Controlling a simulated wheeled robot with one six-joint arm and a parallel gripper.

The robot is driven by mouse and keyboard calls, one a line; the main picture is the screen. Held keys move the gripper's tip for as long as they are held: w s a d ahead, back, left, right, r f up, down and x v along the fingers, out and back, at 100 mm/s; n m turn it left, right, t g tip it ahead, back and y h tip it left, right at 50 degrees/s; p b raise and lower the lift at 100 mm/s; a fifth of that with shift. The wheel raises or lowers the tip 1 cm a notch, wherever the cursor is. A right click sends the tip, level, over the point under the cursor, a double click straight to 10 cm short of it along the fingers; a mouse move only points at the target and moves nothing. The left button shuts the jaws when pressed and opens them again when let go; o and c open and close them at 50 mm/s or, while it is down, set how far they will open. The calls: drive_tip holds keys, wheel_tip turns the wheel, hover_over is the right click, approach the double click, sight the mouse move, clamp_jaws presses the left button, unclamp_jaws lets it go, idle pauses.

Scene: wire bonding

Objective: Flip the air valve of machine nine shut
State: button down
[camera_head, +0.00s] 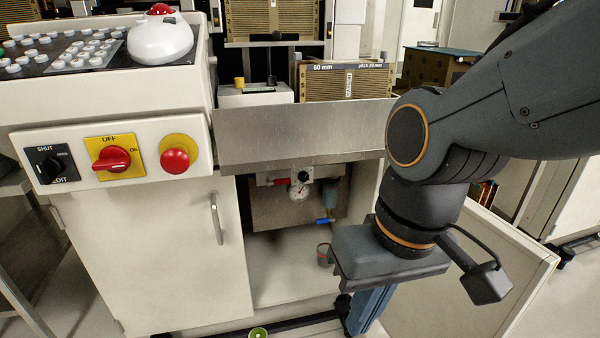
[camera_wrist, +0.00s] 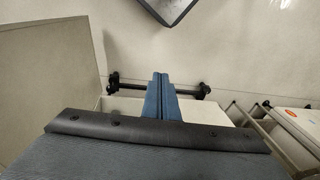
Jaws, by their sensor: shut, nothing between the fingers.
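Inside the machine's open lower cabinet, an air unit with a round pressure gauge (camera_head: 298,190) sits on a back panel. A red handle (camera_head: 281,182) lies roughly level left of the gauge. A blue lever (camera_head: 325,220) lies roughly level lower right, below a bowl. I cannot tell from any label which is the air valve or which machine this is. My gripper (camera_head: 360,322) hangs pointing down, right of and below the blue lever, clear of both handles. Its blue fingers are shut together and empty, as the wrist view (camera_wrist: 160,80) also shows.
The open cabinet door (camera_head: 478,262) stands to the right behind my arm. A steel tray (camera_head: 300,135) overhangs the opening. A closed door (camera_head: 160,260) is on the left. A red-topped can (camera_head: 323,255) stands on the cabinet floor. A control panel with a red button (camera_head: 174,160) is upper left.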

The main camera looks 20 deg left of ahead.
drive_tip(key=w+a+t+y+p, duration=0.1)
drive_tip(key=w+a+t+y, duration=0.1)
drive_tip(key=w+a+t, duration=0.3)
drive_tip(key=w+a+t+y+p, duration=0.1)
drive_tip(key=w+a+t+y, duration=0.2)
drive_tip(key=w, duration=0.9)
drive_tip(key=w+a+t+y, duration=0.2)
drive_tip(key=w+a+t, duration=0.5)
drive_tip(key=w+a, duration=0.2)
drive_tip(key=shift+w+a+f+t+y+p, duration=0.2)
drive_tip(key=shift+a+f+t+y+p, duration=0.1)
drive_tip(key=shift+a+f+p, duration=0.1)
drive_tip(key=shift+w, duration=0.1)
drive_tip(key=b, duration=0.3)
hover_over(282, 181)
drive_tip(key=d+v, duration=0.1)
drive_tip(key=v, duration=0.3)
drive_tip(key=shift+w+a+f+b, duration=0.15)
drive_tip(key=shift+w+f+b, duration=0.1)
drive_tip(key=shift+f+b, duration=0.25)
drive_tip(key=shift+w+a+f+b, duration=0.15)
drive_tip(key=shift+w+f+b, duration=0.15)
drive_tip(key=shift+f, duration=0.4)
drive_tip(key=shift+w+a+f+b, duration=0.2)
drive_tip(key=shift+f+b, duration=0.2)
drive_tip(key=shift+f, duration=0.15)
